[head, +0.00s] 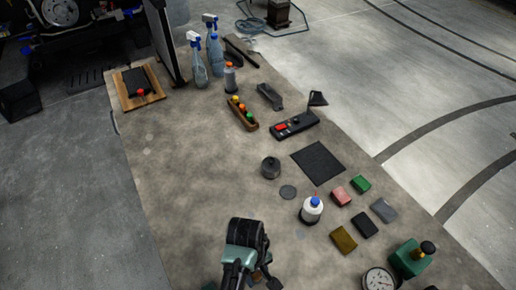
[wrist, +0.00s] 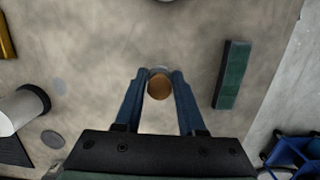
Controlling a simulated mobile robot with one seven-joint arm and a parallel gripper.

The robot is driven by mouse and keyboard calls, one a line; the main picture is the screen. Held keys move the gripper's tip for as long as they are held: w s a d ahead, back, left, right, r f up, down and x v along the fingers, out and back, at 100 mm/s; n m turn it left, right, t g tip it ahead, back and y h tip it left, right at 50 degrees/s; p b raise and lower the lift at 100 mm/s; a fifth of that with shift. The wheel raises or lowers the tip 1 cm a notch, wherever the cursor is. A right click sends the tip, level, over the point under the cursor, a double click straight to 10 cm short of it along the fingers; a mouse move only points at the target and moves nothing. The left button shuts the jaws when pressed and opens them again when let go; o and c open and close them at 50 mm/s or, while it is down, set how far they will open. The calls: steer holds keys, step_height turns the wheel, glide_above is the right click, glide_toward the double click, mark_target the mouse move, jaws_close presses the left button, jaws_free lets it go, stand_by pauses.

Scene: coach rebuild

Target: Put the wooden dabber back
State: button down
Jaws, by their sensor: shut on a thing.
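My gripper (wrist: 158,73) is shut on the wooden dabber (wrist: 159,87), whose round brown end points up at the wrist camera between the two blue fingers. A paler part of it shows at the fingertips. I cannot tell whether its lower end touches the surface. In the head view my wrist is at the bottom edge and mostly hides the gripper and dabber. A narrow wooden rack (head: 234,108) with several coloured round tops stands farther back on the bench.
A dark mat (head: 318,162) and a dark round pot (head: 270,167) lie beyond. A green-and-black bar (wrist: 232,75) is right of my fingers.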

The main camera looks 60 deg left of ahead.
mark_target(257, 280)
steer(key=shift+f, duration=1.75)
steer(key=shift+f, duration=0.15)
steer(key=c, duration=0.5)
jaws_free()
step_height(257, 280, up, 12)
steer(key=a, duration=0.1)
steer(key=shift+a+b, duration=0.35)
steer(key=shift+a, duration=0.05)
